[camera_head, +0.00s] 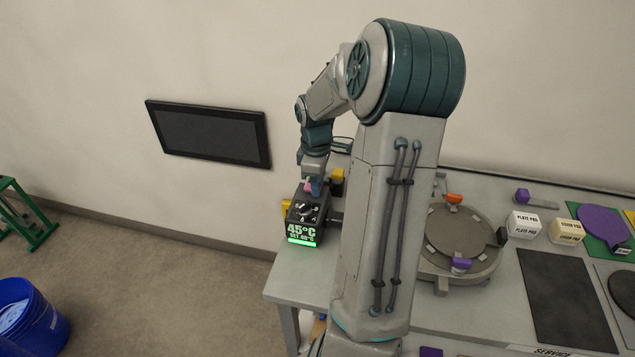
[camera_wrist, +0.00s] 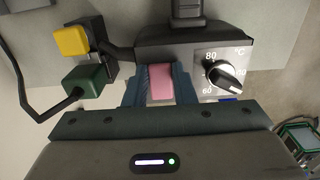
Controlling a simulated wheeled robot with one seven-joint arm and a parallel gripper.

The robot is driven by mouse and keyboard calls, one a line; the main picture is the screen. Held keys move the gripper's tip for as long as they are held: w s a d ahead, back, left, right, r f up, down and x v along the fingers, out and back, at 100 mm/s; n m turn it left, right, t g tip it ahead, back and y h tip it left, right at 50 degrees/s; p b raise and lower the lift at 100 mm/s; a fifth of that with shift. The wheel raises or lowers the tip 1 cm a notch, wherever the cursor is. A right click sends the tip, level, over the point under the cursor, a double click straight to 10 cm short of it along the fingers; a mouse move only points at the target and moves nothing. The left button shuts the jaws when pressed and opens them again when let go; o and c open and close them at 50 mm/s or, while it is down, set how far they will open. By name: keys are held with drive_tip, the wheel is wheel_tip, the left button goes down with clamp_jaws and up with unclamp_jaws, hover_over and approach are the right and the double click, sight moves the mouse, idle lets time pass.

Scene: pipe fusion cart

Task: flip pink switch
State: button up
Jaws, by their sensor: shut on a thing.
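The pink switch (camera_wrist: 161,83) sits on the face of a dark control box, left of its temperature dial (camera_wrist: 222,77) in the wrist view. My gripper (camera_wrist: 161,85) has its two blue fingers on either side of the switch and is shut on it. In the head view my gripper (camera_head: 313,188) reaches down to the top of the control box (camera_head: 306,212), with a bit of pink showing beside its fingers. The box's display (camera_head: 302,232) reads 45°C and has a green lit strip below. The switch's tilt cannot be told.
A yellow block (camera_wrist: 71,41) and a green block (camera_wrist: 86,80) with a cable are left of the box in the wrist view.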

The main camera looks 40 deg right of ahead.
drive_tip(key=shift+w+a+r+g+h, duration=0.1)
drive_tip(key=shift+w+a+g+h, duration=0.1)
drive_tip(key=shift+g+h, duration=0.4)
drive_tip(key=shift+w+a+g+h, duration=0.15)
drive_tip(key=shift+g+h, duration=0.35)
drive_tip(key=shift+g, duration=0.1)
drive_tip(key=o, duration=1)
drive_tip(key=shift+r, duration=0.1)
drive_tip(key=b+v, duration=0.1)
drive_tip(key=v, duration=1.2)
drive_tip(key=shift+w+a+r, duration=0.15)
drive_tip(key=shift+w+r, duration=0.1)
drive_tip(key=shift+r, duration=0.05)
